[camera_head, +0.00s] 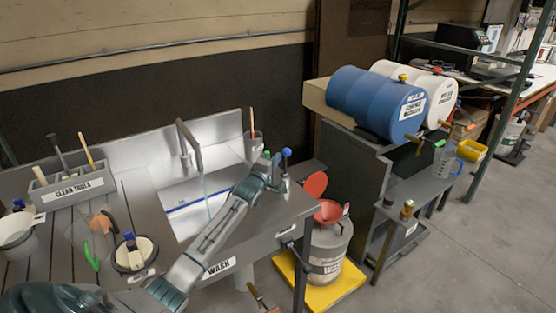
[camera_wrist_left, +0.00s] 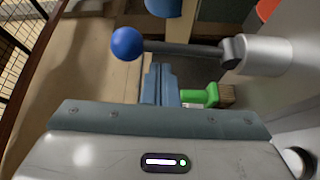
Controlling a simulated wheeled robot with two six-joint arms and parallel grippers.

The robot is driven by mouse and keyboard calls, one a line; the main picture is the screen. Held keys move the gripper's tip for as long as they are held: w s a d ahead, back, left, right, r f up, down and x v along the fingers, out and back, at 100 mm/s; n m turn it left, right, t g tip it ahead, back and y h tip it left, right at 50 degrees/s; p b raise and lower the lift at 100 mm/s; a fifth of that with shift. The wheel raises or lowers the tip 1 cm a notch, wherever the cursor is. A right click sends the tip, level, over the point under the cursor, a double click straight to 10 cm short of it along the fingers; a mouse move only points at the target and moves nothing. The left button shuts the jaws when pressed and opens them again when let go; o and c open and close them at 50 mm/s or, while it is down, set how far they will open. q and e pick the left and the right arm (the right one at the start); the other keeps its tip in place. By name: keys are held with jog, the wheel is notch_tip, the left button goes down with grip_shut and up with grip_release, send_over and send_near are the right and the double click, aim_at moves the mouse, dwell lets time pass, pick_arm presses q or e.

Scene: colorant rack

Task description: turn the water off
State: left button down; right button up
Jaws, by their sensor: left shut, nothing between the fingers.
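The sink (camera_head: 190,203) is set into the grey bench. Its faucet (camera_head: 194,142) stands at the back, and a thin pale water stream (camera_head: 206,195) falls from the spout. In the left wrist view, the blue knob (camera_wrist_left: 127,43) is on a dark rod ending in a grey metal body (camera_wrist_left: 265,55). My left gripper (camera_head: 270,162) is just left of the lever. Its fingers (camera_wrist_left: 160,82) are shut and empty, close to the rod; contact cannot be told. My right gripper is out of view.
A clean-tools box (camera_head: 72,187) and a cup (camera_head: 253,143) stand on the bench. A waste can with a red funnel (camera_head: 330,211) stands on a yellow tray (camera_head: 345,286) right of the bench. A blue drum (camera_head: 365,100) sits on a rack beyond. Floor at the right is clear.

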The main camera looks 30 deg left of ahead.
pick_arm(q)
jog(key=shift+d+f, duration=0.15)
jog(key=shift+d, duration=0.35)
jog(key=shift+s+d+m+b, duration=0.1)
jog(key=shift+d+m+b, duration=0.1)
jog(key=shift+m+b, duration=0.4)
jog(key=shift+t+b, duration=0.4)
jog(key=shift+b, duration=0.25)
